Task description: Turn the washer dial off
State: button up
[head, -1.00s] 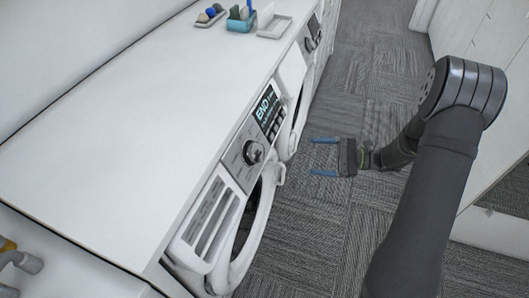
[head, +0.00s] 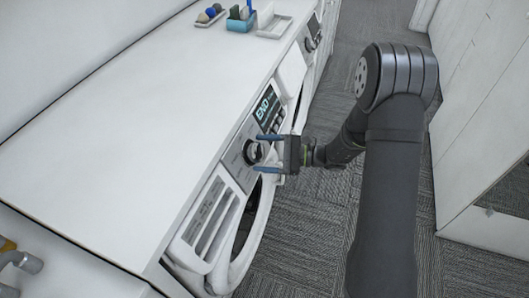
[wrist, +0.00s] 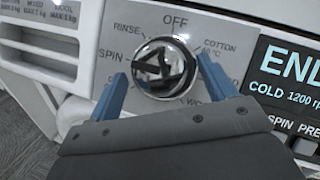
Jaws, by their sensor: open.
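The washer dial (head: 252,152) is a round chrome knob on the grey control panel of the front-loading washer. In the wrist view the dial (wrist: 163,66) sits below the word OFF (wrist: 175,21), with RINSE and SPIN to its left and COTTON to its right. Its shiny face makes the setting hard to read. My gripper (head: 259,153) is open, with its two blue fingers reaching toward the dial. In the wrist view the fingers of my gripper (wrist: 162,74) lie on either side of the dial's lower part. I cannot tell whether they touch it.
The display (head: 266,107) beside the dial reads END, and several buttons sit by it. The washer's round door (head: 262,222) stands ajar below. A white countertop (head: 130,130) runs above, with a teal holder (head: 241,22) and trays at the far end. The carpeted aisle is clear.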

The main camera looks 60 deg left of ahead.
jog(key=shift+c, duration=0.5)
jog(key=c, duration=0.9)
